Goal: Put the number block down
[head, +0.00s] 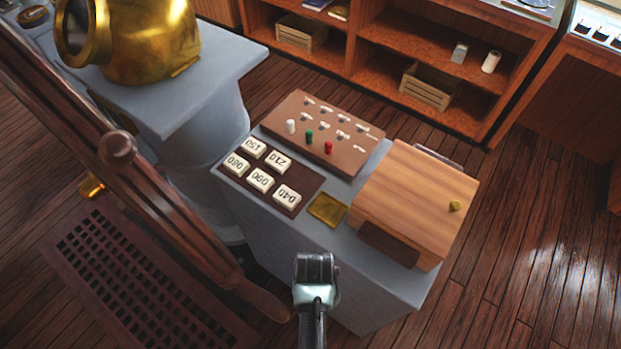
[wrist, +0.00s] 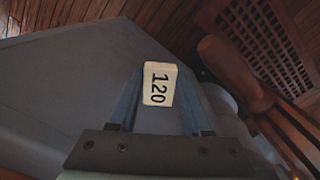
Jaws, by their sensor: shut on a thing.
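The number block (wrist: 160,85), white and marked 120, is held between the two fingers of my gripper (wrist: 160,92) in the wrist view. My gripper is shut on it. In the head view my gripper (head: 315,268) is at the near edge of the grey pedestal, and the block is hidden there. Several other white number blocks, among them 150, 210 and 040 (head: 287,196), sit on a dark brown mat (head: 310,185) on the pedestal top (head: 318,236). A small brass plate (head: 327,209) lies to the right of that mat.
A brown board with pegs and hooks (head: 285,117) is behind the blocks. A wooden box (head: 415,195) stands at the right of the pedestal. A ship's wheel (head: 150,190) is close on the left. A brass helmet (head: 145,40) stands on a grey table behind.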

